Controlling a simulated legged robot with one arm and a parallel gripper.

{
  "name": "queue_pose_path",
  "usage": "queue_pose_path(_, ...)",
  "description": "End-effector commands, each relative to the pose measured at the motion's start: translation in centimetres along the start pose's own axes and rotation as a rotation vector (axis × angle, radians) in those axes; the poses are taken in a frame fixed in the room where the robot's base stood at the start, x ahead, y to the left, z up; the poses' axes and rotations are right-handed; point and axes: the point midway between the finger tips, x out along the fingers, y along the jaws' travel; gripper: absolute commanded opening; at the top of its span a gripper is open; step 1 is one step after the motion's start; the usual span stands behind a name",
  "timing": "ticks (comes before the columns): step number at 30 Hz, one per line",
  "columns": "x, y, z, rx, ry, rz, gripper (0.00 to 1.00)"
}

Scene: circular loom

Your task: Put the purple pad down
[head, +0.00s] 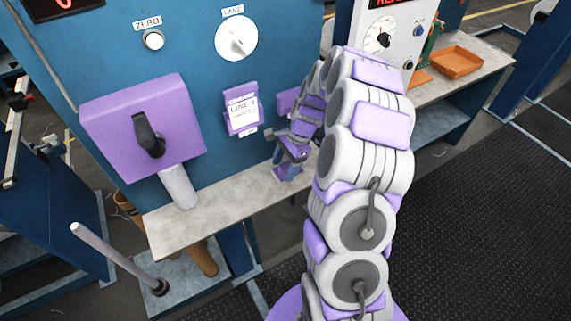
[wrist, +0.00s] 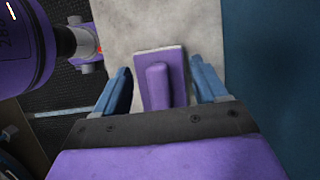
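The purple pad (wrist: 178,92) has a raised purple grip bar along its middle and a thin pale edge at its far end. In the wrist view it lies on the pale grey shelf (wrist: 130,35), between my fingers. My gripper (wrist: 163,85) is open, with one blue finger on each side of the pad and clear space between each finger and the grip bar. In the head view my gripper (head: 284,165) points down at the shelf (head: 225,215), close to the blue panel. There a bit of the purple pad (head: 281,174) shows at the fingertips, mostly hidden.
A purple box with a black lever (head: 150,130) stands left on a grey post. A purple "LINE" card holder (head: 242,110) is on the blue panel (head: 205,85). An orange tray (head: 456,62) sits on the shelf at right. The shelf left of my gripper is clear.

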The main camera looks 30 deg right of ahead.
Motion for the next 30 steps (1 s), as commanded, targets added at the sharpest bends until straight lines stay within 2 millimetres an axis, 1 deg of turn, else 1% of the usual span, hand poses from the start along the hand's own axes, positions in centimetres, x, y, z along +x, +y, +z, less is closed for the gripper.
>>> queue_pose_path(1, 0.0, 0.0, 0.1, -0.001, 0.000, 0.000, 0.77)
queue_pose_path(4, -0.1, 0.1, -0.1, -0.001, -0.001, -0.001, 0.86)
queue_pose_path(12, -0.2, 0.1, -0.5, 0.000, -0.004, -0.003, 0.86)
queue_pose_path(17, 0.4, 0.0, -0.6, -0.001, -0.003, -0.003, 0.86)
queue_pose_path(24, -5.1, 0.0, -0.2, -0.001, 0.002, -0.008, 0.86)
queue_pose_path(25, -5.4, 0.0, -0.7, 0.001, 0.001, -0.007, 0.86)
queue_pose_path(30, -6.7, -0.1, -4.8, 0.003, -0.001, -0.005, 0.86)
